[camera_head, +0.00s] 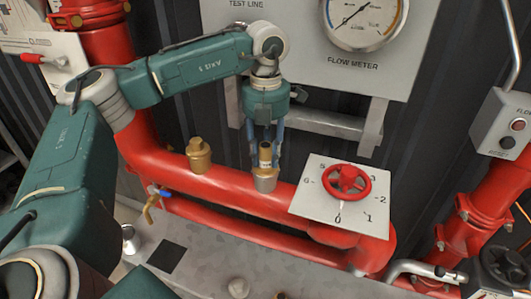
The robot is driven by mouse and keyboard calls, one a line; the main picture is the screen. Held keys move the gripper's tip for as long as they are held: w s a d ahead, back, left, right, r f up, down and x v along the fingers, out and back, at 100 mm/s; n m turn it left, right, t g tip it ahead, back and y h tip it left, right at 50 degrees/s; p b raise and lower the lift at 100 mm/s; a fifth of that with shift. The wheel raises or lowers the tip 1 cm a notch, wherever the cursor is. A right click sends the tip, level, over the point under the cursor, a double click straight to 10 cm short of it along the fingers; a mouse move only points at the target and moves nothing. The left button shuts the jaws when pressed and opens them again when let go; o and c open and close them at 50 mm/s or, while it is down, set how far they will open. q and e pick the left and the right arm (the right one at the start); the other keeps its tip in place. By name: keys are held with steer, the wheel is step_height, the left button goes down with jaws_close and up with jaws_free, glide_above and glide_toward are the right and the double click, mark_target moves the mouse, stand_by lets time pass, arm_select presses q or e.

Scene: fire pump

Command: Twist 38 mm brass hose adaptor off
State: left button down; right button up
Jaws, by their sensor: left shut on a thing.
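My left gripper (266,150) reaches down from above over the red pipe. It is shut on a small brass adaptor (265,158), with one finger on each side. I cannot tell whether the adaptor is still threaded on. A second brass fitting (199,157) stands on the pipe to the left, apart from the gripper. My right gripper is not in view.
A white dial plate with a red handwheel (347,181) is close right of the outlet. A flow meter gauge (364,18) is on the panel above. The grey bench (205,262) below holds a black square (167,257) and small metal parts (238,287).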

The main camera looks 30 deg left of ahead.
arm_select(q)
steer(key=n, duration=0.6)
steer(key=shift+r, duration=0.1)
steer(key=shift+n, duration=0.4)
steer(key=n, duration=0.5)
steer(key=shift+n, duration=0.4)
